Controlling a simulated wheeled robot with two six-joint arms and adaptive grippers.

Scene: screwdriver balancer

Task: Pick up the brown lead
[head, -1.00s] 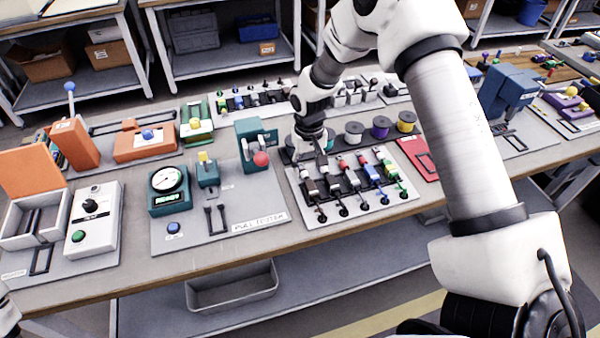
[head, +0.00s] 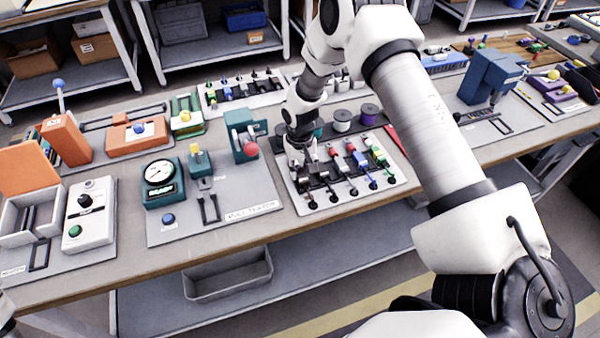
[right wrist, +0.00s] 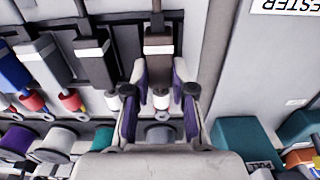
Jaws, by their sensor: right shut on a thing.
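The brown lead (right wrist: 158,50), with a white band and a white end, lies in its slot on the grey lead rack in the right wrist view. My right gripper (right wrist: 159,78) has its two fingers on either side of this lead's lower part and is shut on it. In the head view my right gripper (head: 303,164) is down at the left end of the rack (head: 357,200) and mostly hides the brown lead.
A black lead (right wrist: 95,60) lies close beside the brown one.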

